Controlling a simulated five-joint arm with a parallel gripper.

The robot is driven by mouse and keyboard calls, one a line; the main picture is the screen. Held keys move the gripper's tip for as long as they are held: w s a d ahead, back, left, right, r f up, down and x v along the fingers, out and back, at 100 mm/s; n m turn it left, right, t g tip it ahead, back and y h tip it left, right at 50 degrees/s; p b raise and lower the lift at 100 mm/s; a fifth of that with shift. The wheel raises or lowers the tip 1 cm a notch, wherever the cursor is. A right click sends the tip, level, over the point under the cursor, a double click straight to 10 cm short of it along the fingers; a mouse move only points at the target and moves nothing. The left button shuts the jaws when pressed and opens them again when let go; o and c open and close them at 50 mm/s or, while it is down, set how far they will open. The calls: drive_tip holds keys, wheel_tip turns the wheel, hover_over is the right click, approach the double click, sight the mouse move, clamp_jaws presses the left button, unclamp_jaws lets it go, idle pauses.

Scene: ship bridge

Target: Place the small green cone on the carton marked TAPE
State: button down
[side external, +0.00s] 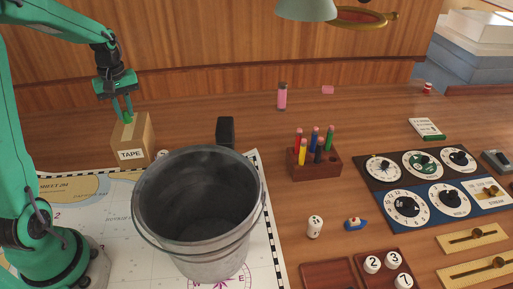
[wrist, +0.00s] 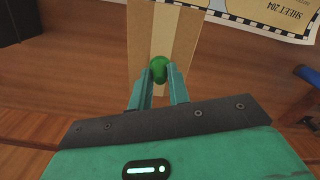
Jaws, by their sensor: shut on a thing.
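The carton marked TAPE (side external: 133,143) stands at the back left of the desk, on or beside the chart's far edge. In the wrist view its brown top with a pale tape strip (wrist: 165,30) lies below my fingers. My gripper (side external: 122,112) is over the carton. In the wrist view my gripper (wrist: 158,88) is shut on the small green cone (wrist: 159,68), which shows as a rounded green shape between the fingertips. The cone is over the carton's top; I cannot tell whether it touches it.
A large grey bucket (side external: 200,205) stands on the chart (side external: 95,215), right of the carton and nearer the camera. A black upright block (side external: 225,131) is behind it. A pencil rack (side external: 316,163), a pink bottle (side external: 282,96) and dial panels (side external: 420,190) are further right.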

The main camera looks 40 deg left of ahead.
sight(125, 111)
drive_tip(key=shift+f, duration=0.75)
drive_tip(key=shift+f, duration=0.15)
drive_tip(key=c, duration=1.3)
unclamp_jaws()
wheel_tip(125, 111, up, 12)
drive_tip(key=shift+r, duration=0.15)
